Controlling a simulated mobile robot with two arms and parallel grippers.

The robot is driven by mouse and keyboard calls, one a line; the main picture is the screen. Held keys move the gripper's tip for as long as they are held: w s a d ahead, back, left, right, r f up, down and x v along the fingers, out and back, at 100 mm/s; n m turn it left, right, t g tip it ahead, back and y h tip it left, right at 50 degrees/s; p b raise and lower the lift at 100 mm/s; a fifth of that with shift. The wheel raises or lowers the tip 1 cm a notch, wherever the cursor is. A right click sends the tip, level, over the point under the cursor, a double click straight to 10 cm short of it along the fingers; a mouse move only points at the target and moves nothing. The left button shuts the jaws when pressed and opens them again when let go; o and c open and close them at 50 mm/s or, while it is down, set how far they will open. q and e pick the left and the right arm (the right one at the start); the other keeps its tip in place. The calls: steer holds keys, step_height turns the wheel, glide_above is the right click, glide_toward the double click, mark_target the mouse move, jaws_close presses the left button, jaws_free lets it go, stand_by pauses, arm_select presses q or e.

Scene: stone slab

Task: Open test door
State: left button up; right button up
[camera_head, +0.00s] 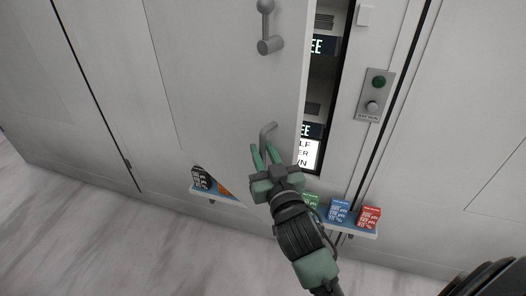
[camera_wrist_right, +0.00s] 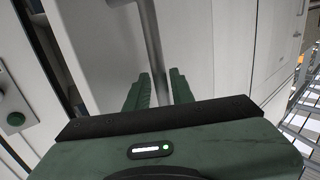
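The pale door (camera_head: 225,90) stands ajar; a dark gap along its right side shows the inside with white lettered signs. A grey bent handle (camera_head: 268,129) sits low on the door near that edge; in the wrist view its bar (camera_wrist_right: 151,35) runs down between the fingers. My right gripper (camera_head: 263,152) is at this handle, its green fingers apart on either side of the bar. In the wrist view the fingers (camera_wrist_right: 160,78) look open, with space beside the bar. Whether they touch it is unclear. My left gripper is not in view.
A grey lever (camera_head: 267,28) is higher on the door. A panel (camera_head: 374,95) with a green button is right of the gap. A small shelf (camera_head: 365,232) with red, blue and green boxes juts out below. Marble floor (camera_head: 90,235) is clear at left.

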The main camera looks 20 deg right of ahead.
steer(key=s+b, duration=0.1)
steer(key=s, duration=0.6)
steer(key=shift+s+a+b, duration=0.3)
steer(key=shift+s+a, duration=0.05)
